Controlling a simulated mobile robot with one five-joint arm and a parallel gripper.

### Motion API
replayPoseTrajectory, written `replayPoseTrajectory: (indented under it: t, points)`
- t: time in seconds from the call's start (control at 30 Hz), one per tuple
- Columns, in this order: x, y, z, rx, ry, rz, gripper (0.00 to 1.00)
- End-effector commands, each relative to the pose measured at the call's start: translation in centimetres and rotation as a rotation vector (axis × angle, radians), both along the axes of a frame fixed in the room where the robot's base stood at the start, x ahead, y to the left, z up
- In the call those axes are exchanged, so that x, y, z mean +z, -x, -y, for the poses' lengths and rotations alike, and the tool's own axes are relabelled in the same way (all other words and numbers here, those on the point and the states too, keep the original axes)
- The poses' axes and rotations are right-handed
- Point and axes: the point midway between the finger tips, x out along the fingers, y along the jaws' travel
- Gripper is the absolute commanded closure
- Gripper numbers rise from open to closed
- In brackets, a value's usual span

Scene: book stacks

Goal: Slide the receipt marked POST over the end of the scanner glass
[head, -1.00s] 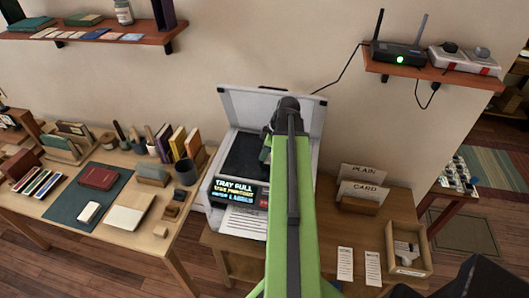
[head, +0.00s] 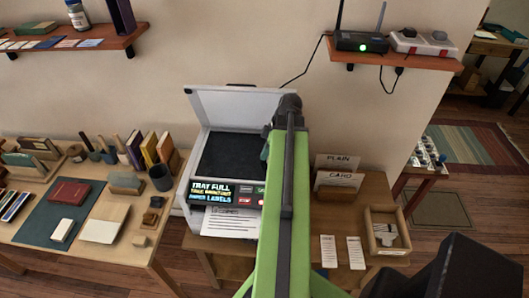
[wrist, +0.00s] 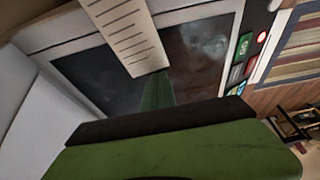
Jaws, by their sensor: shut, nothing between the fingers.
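The scanner (head: 188,190) stands with its lid up. Its dark glass (head: 228,158) shows left of my arm, and also in the wrist view (wrist: 200,60). In the wrist view a pale, lined paper strip (wrist: 130,35) reaches over the glass from the top edge; no marking on it is readable. Two slips (head: 328,250) (head: 355,252) lie on the scanner table, their print too small to read. My gripper (wrist: 160,122) shows as a dark edge and green body close to the glass, shut and empty. My arm hides its tips in the head view.
A printed sheet (head: 230,222) lies at the scanner's front, below a screen (head: 220,192) reading TRAY FULL. The PLAIN and CARD holder (head: 335,182) and a wooden box (head: 387,240) stand to the right. A crowded desk (head: 115,255) is on the left.

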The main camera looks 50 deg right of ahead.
Motion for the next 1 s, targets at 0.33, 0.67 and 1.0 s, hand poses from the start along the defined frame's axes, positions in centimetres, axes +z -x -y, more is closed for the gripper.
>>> replayPoseTrajectory:
  t: [0.33, 0.67, 1.0]
  points:
    - [5.0, 1.1, 0.7, -0.002, -0.001, 0.000, 1.00]
    - [12.7, 3.2, 2.1, 0.000, 0.000, 0.000, 1.00]
    - [16.6, 4.6, 3.0, 0.001, -0.001, 0.000, 1.00]
